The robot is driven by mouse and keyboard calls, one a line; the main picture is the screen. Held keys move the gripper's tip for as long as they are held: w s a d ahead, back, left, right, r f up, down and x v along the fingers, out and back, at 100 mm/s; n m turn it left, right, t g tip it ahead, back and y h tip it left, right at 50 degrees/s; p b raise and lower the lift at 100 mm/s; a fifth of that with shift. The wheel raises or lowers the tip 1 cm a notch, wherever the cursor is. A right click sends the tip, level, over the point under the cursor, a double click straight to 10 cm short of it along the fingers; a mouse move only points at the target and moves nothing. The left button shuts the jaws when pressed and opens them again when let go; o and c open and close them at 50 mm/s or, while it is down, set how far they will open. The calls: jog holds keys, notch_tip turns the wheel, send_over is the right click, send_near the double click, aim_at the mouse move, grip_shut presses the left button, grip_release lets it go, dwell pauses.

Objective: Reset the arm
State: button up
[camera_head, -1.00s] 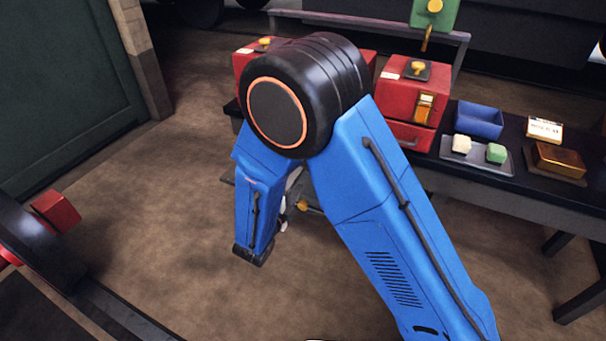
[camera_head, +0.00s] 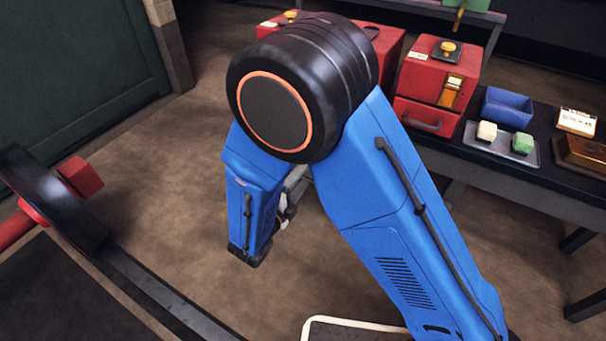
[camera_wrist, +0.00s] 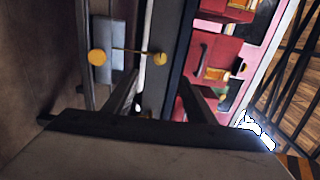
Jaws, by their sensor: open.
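My blue arm (camera_head: 400,210) is folded, with its big black elbow joint (camera_head: 300,90) high and its forearm (camera_head: 248,205) hanging down over the floor. My gripper (camera_wrist: 160,92) shows in the wrist view as two dark, spread fingers with nothing between them. In the head view it is mostly hidden behind the forearm; only a small pale and dark part shows beside it.
A dark bench (camera_head: 470,170) at right holds red boxes (camera_head: 437,85), a blue bin (camera_head: 507,106), a tray (camera_head: 525,155) with white and green blocks, and a brass block (camera_head: 585,155). A black wheel (camera_head: 50,200) stands at left. Open floor (camera_head: 165,200) lies between.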

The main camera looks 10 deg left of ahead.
jog(key=d+r+m+g+h, duration=0.25)
jog(key=d+m, duration=0.35)
jog(key=d, duration=0.3)
jog(key=d+r+m+g+h, duration=0.1)
jog(key=d+r+m+g, duration=0.3)
jog(key=d+m, duration=0.3)
jog(key=d+r+m+g+h, duration=0.25)
jog(key=d+m, duration=0.25)
jog(key=d, duration=0.5)
jog(key=s+d+r+m+g+y, duration=0.2)
jog(key=s+d+m+g+y, duration=0.15)
jog(key=s+d+m, duration=0.45)
jog(key=s+d+r+m+g+y, duration=0.35)
jog(key=s+d+m, duration=0.2)
jog(key=m, duration=0.45)
jog(key=s+r+m+t+y, duration=0.3)
jog(key=s+m, duration=0.4)
jog(key=m, duration=0.7)
jog(key=shift+s+d+r+t+y, duration=0.15)
jog(key=shift+s+r+t+y, duration=0.2)
jog(key=shift+r+y, duration=0.55)
